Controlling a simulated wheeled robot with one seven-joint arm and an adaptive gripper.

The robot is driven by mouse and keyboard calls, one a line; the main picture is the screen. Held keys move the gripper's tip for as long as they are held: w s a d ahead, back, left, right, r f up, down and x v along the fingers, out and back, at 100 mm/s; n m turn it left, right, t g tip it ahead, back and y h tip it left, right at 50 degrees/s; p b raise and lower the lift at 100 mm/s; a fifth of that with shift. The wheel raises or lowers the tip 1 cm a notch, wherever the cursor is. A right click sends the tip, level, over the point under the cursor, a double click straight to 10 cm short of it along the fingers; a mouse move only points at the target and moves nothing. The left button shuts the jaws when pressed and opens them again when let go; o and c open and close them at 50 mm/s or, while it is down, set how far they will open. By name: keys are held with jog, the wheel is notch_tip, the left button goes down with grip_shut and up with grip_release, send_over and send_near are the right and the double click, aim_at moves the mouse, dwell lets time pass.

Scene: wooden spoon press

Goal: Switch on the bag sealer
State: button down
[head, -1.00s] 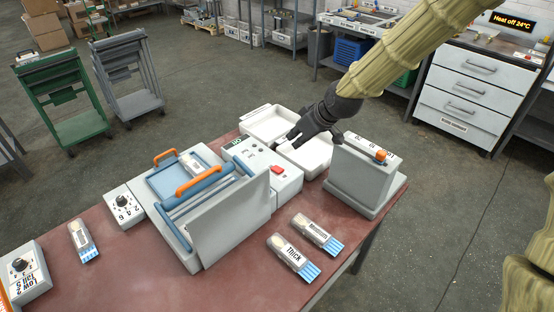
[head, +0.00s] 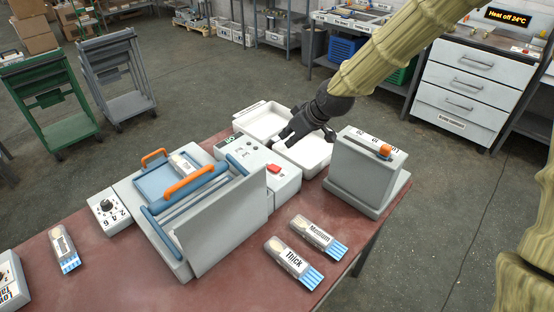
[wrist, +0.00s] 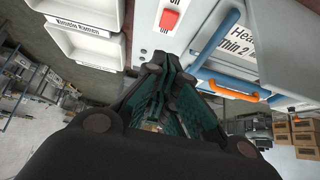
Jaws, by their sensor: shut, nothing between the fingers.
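A pale grey control box (head: 283,186) with a red rocker switch (head: 273,169) stands at the table's middle, right of the blue-framed press (head: 230,220). In the wrist view the red switch (wrist: 169,19) shows close ahead, with "On" lettering beside it. No label readable here names the bag sealer, so I cannot tell whether this box belongs to it. My gripper (head: 283,138) is shut and empty, above and behind the switch, near the white trays. In the wrist view my gripper (wrist: 168,65) points toward the box, apart from the switch.
White trays (head: 308,160) lie behind the box. A grey unit with an orange knob (head: 384,148) stands at the right table edge. Packs labelled Thick (head: 293,262) and Medium (head: 318,236) lie in front. A dial box (head: 108,209) is at left. A display (head: 508,18) reads "Heat off 24°C".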

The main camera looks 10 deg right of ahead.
jog(key=shift+p+x, duration=0.85)
jog(key=shift+x, duration=1.85)
jog(key=p, duration=0.2)
send_near(270, 164)
jog(key=shift+w+a+f, duration=0.35)
jog(key=shift+w+a, duration=0.1)
jog(key=shift+w, duration=0.1)
jog(key=shift+w+a+f, duration=0.4)
jog(key=shift+w+a, duration=0.05)
jog(key=shift+w, duration=0.15)
jog(key=shift+s+d+f+p, duration=0.1)
jog(key=shift+f+p, duration=0.45)
jog(key=shift+f, duration=0.5)
